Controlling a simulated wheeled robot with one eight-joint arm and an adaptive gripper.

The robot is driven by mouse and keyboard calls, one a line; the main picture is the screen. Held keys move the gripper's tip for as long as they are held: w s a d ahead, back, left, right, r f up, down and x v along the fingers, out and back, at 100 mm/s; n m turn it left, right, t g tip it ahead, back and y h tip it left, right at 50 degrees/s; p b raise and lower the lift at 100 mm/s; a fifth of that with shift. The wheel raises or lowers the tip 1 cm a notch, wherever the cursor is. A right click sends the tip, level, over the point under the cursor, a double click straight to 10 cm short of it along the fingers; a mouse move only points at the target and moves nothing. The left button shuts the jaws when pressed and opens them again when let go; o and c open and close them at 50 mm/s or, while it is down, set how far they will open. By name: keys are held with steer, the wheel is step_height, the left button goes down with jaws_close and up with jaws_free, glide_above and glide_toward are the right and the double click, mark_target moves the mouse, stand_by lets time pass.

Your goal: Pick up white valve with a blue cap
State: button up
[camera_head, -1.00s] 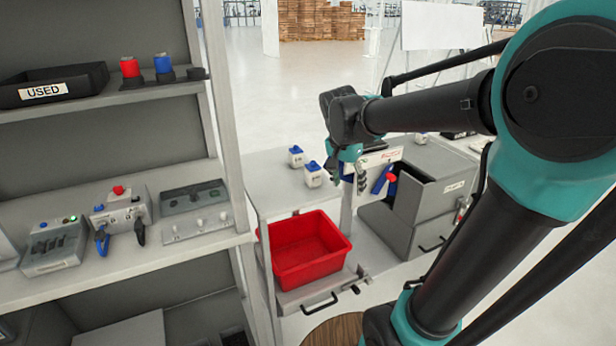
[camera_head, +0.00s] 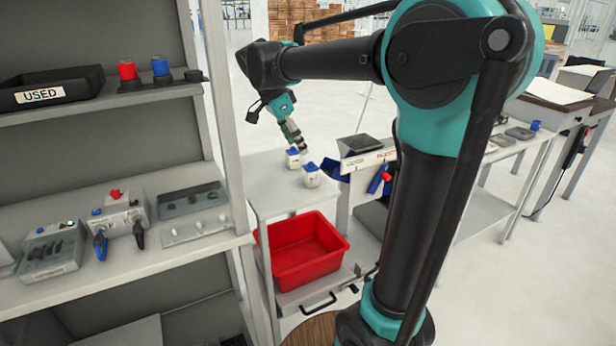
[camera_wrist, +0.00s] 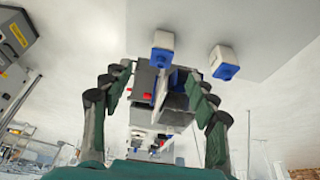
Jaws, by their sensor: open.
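Two white valves with blue caps stand on the light worktop. One white valve (camera_head: 293,160) is farther back and left. The other white valve (camera_head: 311,178) is nearer and a little right. My gripper (camera_head: 301,147) hangs above and just behind them, its fingers pointing down. In the wrist view, my gripper (camera_wrist: 160,82) is open and empty. One valve (camera_wrist: 162,55) shows beyond the fingers near the middle, and the other valve (camera_wrist: 223,66) shows to the right. Both are apart from the fingers.
A red bin (camera_head: 300,252) sits below the worktop (camera_head: 268,190) at its front. A shelf unit (camera_head: 140,215) with control boxes and a black USED tray (camera_head: 50,88) fills the left.

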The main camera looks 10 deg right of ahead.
mark_target(311, 175)
steer(key=x, duration=0.8)
steer(key=shift+d+f, duration=0.1)
steer(key=shift+f, duration=0.15)
steer(key=shift+w+x, duration=0.2)
steer(key=shift+x, duration=2.4)
steer(key=c, duration=1.3)
steer(key=shift+r, duration=0.1)
step_height(311, 175, up, 20)
